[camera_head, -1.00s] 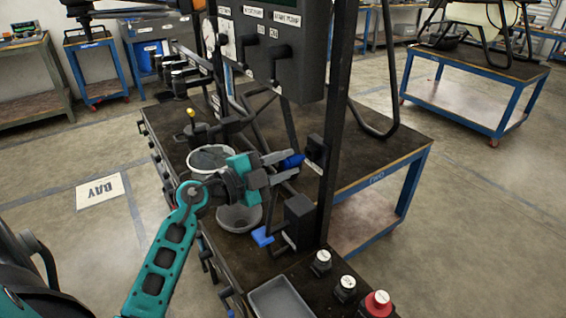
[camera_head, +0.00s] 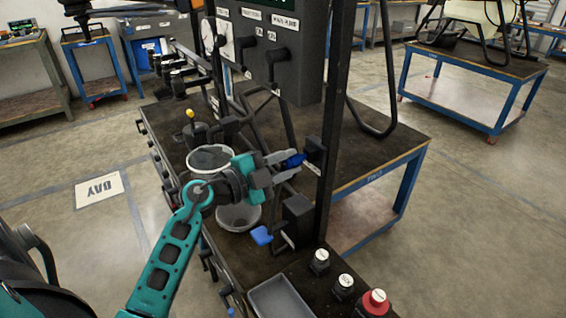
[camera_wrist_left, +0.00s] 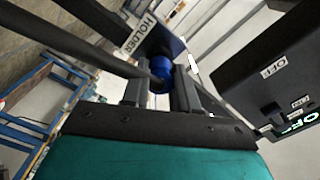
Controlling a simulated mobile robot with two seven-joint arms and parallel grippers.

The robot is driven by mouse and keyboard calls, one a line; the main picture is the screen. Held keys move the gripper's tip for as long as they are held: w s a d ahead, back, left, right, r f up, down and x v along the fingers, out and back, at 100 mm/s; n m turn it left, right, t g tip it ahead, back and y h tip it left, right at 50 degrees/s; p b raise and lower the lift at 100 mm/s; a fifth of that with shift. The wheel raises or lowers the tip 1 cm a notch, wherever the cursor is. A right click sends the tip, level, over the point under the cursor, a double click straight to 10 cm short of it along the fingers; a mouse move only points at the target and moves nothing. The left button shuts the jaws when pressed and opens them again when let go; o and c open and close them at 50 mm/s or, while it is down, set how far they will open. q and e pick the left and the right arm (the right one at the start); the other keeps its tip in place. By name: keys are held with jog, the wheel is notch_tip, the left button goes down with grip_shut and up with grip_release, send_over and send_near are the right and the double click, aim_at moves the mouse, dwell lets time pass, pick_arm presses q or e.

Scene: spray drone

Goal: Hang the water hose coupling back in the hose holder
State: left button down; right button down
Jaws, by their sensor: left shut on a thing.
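The blue water hose coupling (camera_head: 293,160) is between the fingertips of my left gripper (camera_head: 284,163). In the left wrist view the coupling (camera_wrist_left: 160,72) sits between the two grey fingers (camera_wrist_left: 160,88), right at the holder. The hose holder (camera_head: 314,151) is a dark block on the black upright post; its label "HOLDER" (camera_wrist_left: 140,36) shows in the left wrist view. The coupling's far end is at the holder's face; whether it is seated in it I cannot tell. The dark hose (camera_wrist_left: 70,50) runs off to the left in the left wrist view. My right gripper is not in view.
The black post (camera_head: 331,150) stands on the dark workbench (camera_head: 375,160). A red button (camera_head: 377,302) and a grey tray (camera_head: 284,300) are at the front.

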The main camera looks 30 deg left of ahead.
pick_arm(q)
jog(key=shift+p+x, duration=0.6)
jog(key=shift+x, duration=0.35)
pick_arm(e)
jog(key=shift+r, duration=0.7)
pick_arm(q)
jog(key=c, duration=0.8)
grip_release()
jog(key=shift+s+a+f, duration=0.1)
jog(key=shift+s+a, duration=0.1)
jog(key=shift+s, duration=0.3)
jog(key=v, duration=1.1)
jog(key=shift+s+a, duration=0.15)
jog(key=shift+s, duration=0.2)
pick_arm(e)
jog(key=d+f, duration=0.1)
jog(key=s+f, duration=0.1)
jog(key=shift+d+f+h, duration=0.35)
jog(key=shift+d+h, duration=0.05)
